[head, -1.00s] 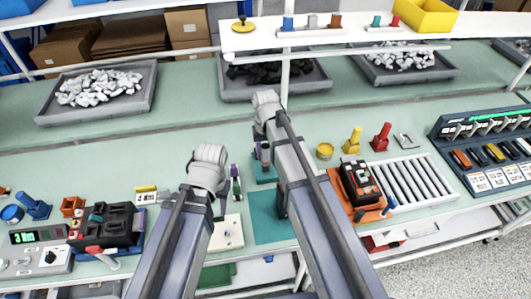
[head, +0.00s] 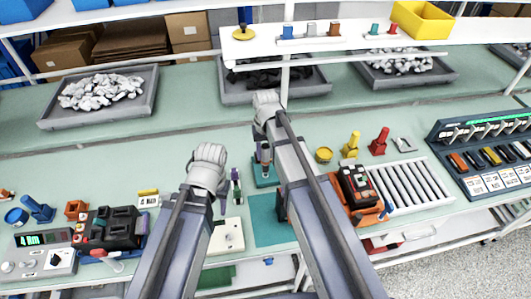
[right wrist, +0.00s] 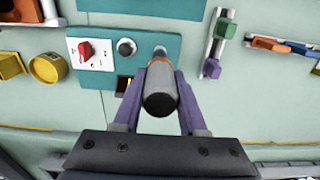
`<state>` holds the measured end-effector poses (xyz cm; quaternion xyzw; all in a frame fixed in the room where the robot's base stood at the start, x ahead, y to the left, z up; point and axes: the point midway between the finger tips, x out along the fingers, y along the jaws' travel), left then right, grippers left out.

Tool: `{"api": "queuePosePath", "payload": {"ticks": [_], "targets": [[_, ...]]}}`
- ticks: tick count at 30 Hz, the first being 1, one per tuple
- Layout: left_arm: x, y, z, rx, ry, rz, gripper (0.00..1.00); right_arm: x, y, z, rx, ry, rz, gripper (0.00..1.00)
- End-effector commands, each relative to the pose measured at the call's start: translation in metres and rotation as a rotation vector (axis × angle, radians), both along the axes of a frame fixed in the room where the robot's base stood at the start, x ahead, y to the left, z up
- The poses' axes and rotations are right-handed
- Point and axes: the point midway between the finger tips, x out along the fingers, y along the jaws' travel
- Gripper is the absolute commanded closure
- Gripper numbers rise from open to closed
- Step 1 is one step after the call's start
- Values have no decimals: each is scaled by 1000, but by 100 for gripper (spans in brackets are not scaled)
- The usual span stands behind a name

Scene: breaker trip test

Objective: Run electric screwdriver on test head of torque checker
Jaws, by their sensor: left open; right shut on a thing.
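My right gripper (right wrist: 160,90) is shut on the electric screwdriver (right wrist: 160,105), a dark grey cylinder with an orange band. The tool points down at a teal plate (right wrist: 185,50). A white panel with a red knob (right wrist: 86,49) and a round dark knob (right wrist: 125,47) lie beside its tip. I take this unit to be the torque checker; whether the tip touches its test head cannot be told. In the head view the right gripper (head: 265,155) is above a teal block.
A device with a green display reading 4 Nm (head: 43,238) stands at the left front. A roller tray (head: 410,185) and a yellow cup (head: 323,155) stand to the right. A small green and purple rail piece (head: 236,185) is between my grippers.

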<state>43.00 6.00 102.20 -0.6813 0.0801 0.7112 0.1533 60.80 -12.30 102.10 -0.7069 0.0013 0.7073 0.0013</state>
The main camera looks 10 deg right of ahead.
Motion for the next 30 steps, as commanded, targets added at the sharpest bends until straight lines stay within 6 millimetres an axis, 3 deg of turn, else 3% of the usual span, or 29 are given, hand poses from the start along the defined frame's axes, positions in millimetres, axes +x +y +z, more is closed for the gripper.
{"api": "queuePosePath", "payload": {"ticks": [16,30], "targets": [[0,0,34,0,0,0,55,0,0,34,0,0,0,100],[0,0,35,0,0,0,55,0,0,35,0,0,0,100]]}}
